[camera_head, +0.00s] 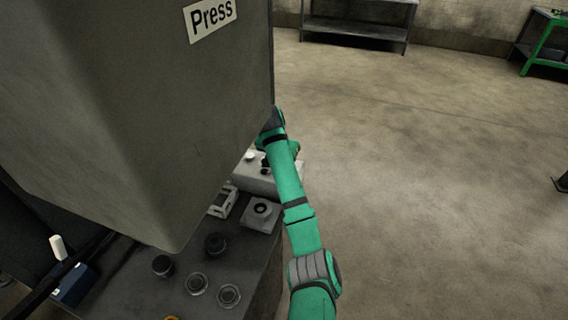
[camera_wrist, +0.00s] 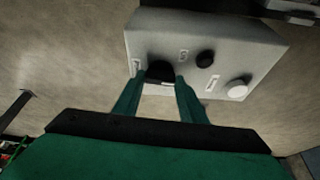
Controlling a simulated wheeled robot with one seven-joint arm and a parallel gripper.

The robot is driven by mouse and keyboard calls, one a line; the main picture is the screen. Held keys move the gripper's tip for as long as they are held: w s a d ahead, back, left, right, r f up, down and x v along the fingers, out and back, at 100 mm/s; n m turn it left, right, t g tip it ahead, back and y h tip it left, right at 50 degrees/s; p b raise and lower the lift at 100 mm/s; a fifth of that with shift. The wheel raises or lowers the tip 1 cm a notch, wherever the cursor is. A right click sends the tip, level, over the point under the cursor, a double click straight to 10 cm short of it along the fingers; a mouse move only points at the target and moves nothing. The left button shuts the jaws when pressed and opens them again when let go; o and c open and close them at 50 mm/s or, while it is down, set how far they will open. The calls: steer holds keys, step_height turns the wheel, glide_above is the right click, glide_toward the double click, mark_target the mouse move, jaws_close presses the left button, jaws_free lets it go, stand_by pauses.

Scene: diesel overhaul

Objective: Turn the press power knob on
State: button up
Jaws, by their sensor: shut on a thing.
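The press control box is light grey; it shows beside the press in the head view (camera_head: 262,180) and large in the wrist view (camera_wrist: 220,40). A dark knob (camera_wrist: 160,70) on its face sits between my two green fingertips in the wrist view. My gripper (camera_wrist: 158,84) is shut on this knob. A smaller black button (camera_wrist: 205,58) and a white button (camera_wrist: 238,88) are on the same face, to the right of the knob. Small labels stand by the controls but are too blurred to read. In the head view my gripper is largely hidden at the box.
The large grey press housing (camera_head: 150,110) labelled "Press" fills the left of the head view, close to my arm. Several round parts, including a black one (camera_head: 163,265), stand on the dark bench (camera_head: 190,250). Open floor (camera_head: 430,180) lies to the right.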

steer(key=m, duration=0.1)
steer(key=m+h, duration=0.1)
steer(key=m, duration=0.2)
steer(key=shift+w+a+g, duration=0.15)
steer(key=shift+a+g, duration=0.1)
steer(key=shift+g, duration=0.15)
steer(key=shift+w+r+m+g+h, duration=0.1)
steer(key=shift+m+g+h, duration=0.2)
steer(key=shift+m, duration=0.65)
steer(key=shift+w+m+g+h, duration=0.1)
steer(key=shift+m+g+h, duration=0.15)
steer(key=shift+m, duration=0.7)
steer(key=shift+d, duration=0.1)
steer(key=o, duration=1.1)
steer(key=shift+s, duration=0.1)
steer(key=shift+c, duration=0.2)
steer(key=v, duration=1)
steer(key=shift+a+r, duration=0.3)
